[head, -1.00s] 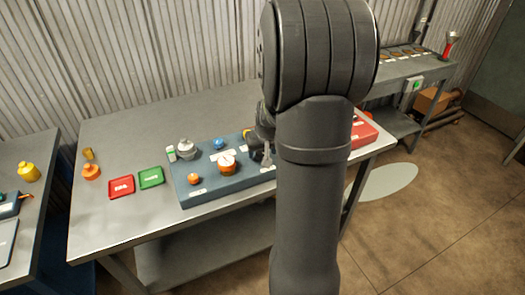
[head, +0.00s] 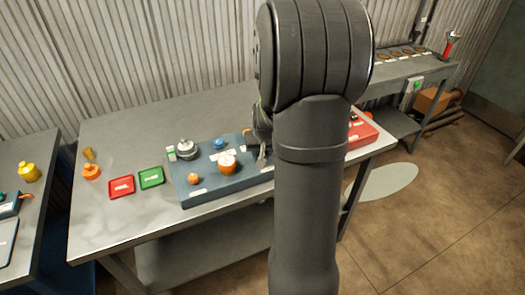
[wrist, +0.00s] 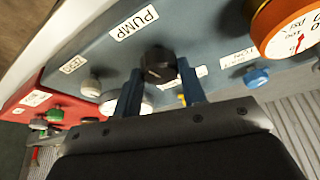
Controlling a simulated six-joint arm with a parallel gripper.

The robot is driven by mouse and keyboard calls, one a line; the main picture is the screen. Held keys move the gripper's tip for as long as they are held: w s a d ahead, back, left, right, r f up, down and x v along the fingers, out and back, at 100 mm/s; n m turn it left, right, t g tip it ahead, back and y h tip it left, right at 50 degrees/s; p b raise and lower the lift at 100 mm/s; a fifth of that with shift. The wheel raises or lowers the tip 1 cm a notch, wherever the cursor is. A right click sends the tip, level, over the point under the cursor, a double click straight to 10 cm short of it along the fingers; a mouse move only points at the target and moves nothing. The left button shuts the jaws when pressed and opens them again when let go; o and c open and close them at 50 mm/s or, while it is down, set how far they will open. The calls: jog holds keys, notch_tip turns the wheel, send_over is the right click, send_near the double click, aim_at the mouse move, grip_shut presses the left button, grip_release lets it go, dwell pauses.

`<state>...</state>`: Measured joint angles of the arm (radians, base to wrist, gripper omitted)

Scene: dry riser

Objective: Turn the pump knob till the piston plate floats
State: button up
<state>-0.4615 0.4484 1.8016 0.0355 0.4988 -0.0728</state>
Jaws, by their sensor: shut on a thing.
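The black pump knob (wrist: 158,64) sits beside the PUMP label (wrist: 134,22) on the blue-grey panel, which shows in the head view (head: 235,186). My gripper (wrist: 160,76) has its two fingers on either side of the knob and is shut on it. In the head view my gripper (head: 262,155) is at the panel's right part, and my arm hides much of that area. A pale round part (wrist: 143,107) shows partly behind the fingers; I cannot tell whether it is the piston plate.
An orange-rimmed psi gauge (wrist: 290,28) and a blue knob (wrist: 256,77) are on the panel. A silver domed part (head: 187,149) stands at its back left. A red box (head: 361,132) is at the right. Red (head: 121,187) and green (head: 151,177) trays lie left of the panel.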

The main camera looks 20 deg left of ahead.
jog(key=shift+m, duration=0.6)
jog(key=shift+f, duration=0.1)
jog(key=o, duration=1)
jog(key=v, duration=1.7)
jog(key=shift+s+a+r, duration=0.2)
jog(key=shift+s+a, duration=0.15)
jog(key=shift+f+h, duration=0.1)
jog(key=shift+h, duration=0.2)
jog(key=x, duration=1.7)
jog(key=shift+w+a, duration=0.15)
jog(key=shift+w, duration=0.2)
